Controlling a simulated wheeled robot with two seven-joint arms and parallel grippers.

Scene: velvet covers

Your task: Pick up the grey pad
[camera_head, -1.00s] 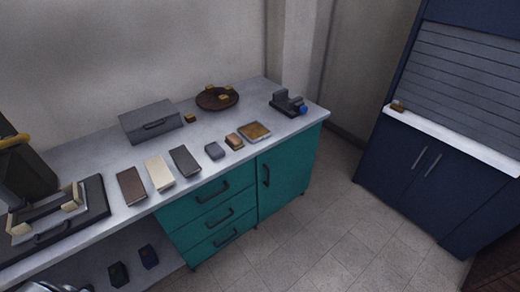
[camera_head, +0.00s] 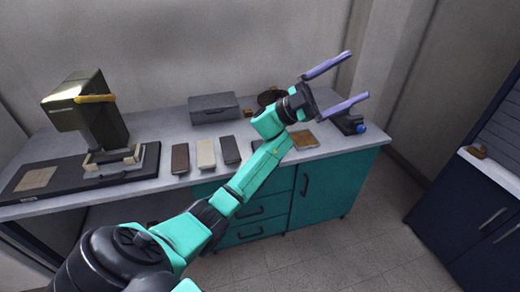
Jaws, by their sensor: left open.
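A dark grey pad (camera_head: 230,151) lies flat on the grey counter, at the right end of a row with a cream pad (camera_head: 206,154) and a brown pad (camera_head: 180,158). My left gripper (camera_head: 357,75) is open and empty, its two purple fingers spread wide. It is up and to the right of the pads in the picture, apart from them, in front of the wall and the counter's right end. My left arm crosses the view and covers part of the counter right of the grey pad. My right gripper is out of view.
A grey box (camera_head: 214,108) stands behind the pads. A dark round tray (camera_head: 270,97) is partly hidden by my arm. A tan square (camera_head: 303,140) and a dark device (camera_head: 347,122) lie to the right. A tall press-like machine (camera_head: 88,112) stands at the left.

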